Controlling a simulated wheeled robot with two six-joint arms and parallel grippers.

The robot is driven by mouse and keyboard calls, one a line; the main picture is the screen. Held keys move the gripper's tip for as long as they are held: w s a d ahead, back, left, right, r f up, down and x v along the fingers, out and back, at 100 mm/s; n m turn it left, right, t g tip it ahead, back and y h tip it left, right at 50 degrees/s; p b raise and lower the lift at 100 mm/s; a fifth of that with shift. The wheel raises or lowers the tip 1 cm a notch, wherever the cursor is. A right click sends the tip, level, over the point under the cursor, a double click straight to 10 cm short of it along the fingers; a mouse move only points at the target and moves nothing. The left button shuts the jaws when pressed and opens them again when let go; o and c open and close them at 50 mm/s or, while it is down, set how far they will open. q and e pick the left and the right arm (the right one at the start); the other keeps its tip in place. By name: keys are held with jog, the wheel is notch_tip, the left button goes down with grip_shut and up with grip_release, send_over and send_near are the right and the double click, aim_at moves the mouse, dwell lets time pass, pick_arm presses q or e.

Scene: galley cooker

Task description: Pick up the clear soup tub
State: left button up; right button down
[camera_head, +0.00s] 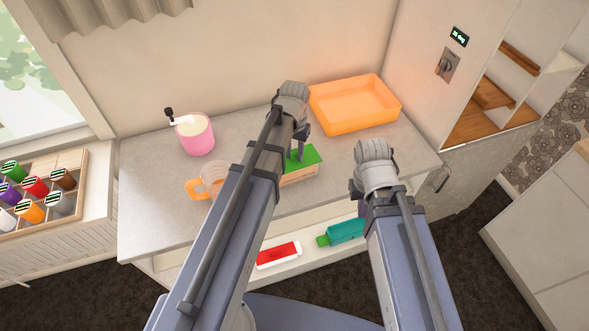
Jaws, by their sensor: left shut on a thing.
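A box-shaped tub with a green top and pale peach side (313,157) is at the middle of the grey counter, partly hidden by my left arm. It may be the clear soup tub, but its contents are not clear to see. My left gripper (299,148) reaches down onto it and is shut on it. I cannot tell whether the tub is lifted off the counter. My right gripper (375,152) is over the counter's right part; its fingers are hidden, so its opening does not show.
An orange tray (353,122) stands at the back right of the counter (150,215). A red-and-white packet (278,255) and teal bottle (343,232) lie on the lower shelf.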

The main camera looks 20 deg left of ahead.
pick_arm(q)
grip_shut()
dwell(0.8)
